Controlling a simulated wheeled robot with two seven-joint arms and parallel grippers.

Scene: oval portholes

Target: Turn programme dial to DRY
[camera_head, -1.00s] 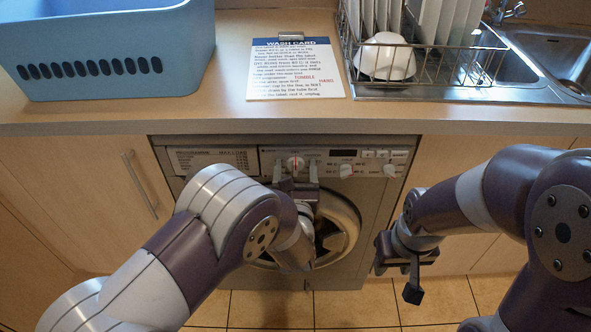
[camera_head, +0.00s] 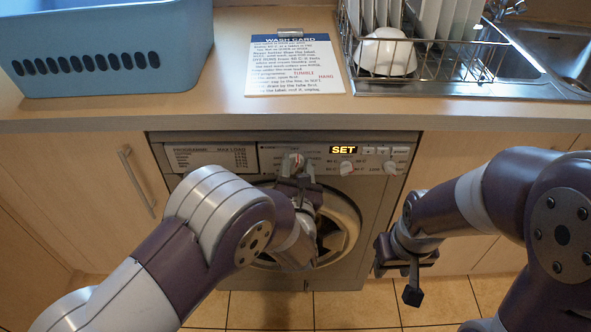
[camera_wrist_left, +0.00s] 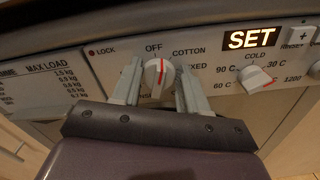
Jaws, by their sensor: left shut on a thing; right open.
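The white programme dial (camera_head: 292,162) is on the washing machine's front panel, with OFF above it and COTTON to its upper right in the left wrist view. My left gripper (camera_head: 296,170) is shut on the dial (camera_wrist_left: 157,78), one finger on each side. The dial's red line stands nearly upright, its top close to OFF and a little right of it. The lower labels are mostly hidden by the gripper, and I cannot read DRY. The display (camera_wrist_left: 249,39) reads SET. My right gripper (camera_head: 406,262) is open and empty, right of the machine's door.
A second dial (camera_wrist_left: 256,79) for temperature sits right of the programme dial, with small buttons (camera_head: 384,151) above. The worktop carries a blue basket (camera_head: 110,40), a wash card (camera_head: 293,65) and a dish rack (camera_head: 430,85) with crockery. The floor is clear.

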